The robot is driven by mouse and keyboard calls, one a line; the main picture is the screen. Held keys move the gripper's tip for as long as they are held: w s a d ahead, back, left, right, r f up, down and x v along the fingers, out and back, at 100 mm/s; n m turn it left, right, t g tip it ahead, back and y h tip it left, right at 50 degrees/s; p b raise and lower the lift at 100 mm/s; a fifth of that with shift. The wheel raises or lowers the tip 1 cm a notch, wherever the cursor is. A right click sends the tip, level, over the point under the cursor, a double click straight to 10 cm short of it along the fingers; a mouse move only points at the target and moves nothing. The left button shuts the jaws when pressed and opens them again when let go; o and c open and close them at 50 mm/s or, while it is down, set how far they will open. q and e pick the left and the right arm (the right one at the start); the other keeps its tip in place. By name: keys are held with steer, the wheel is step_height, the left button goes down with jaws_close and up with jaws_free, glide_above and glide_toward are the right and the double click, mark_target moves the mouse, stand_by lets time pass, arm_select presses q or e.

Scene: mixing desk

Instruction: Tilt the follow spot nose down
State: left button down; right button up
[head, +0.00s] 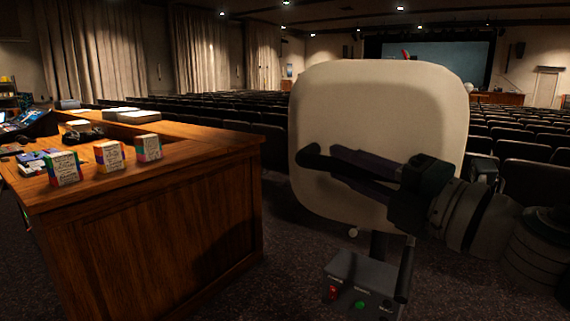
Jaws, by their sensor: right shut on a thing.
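The follow spot (375,105) is a large cream housing with rounded corners, seen from behind in the middle of the head view. A dark handle (309,160) shows in front of its back face, its rounded end pointing left. My right gripper (338,163) comes in from the right and is shut on this handle; its fingers hide part of the bar. The lamp's front is hidden, so its exact tilt is hard to tell. My left gripper is not in view.
A dark control box (350,278) with a red switch and a green button sits below the housing. A wooden desk (165,205) with several small boxes stands at the left. Rows of seats (200,110) fill the hall beyond.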

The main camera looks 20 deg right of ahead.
jaws_close()
stand_by(0.8)
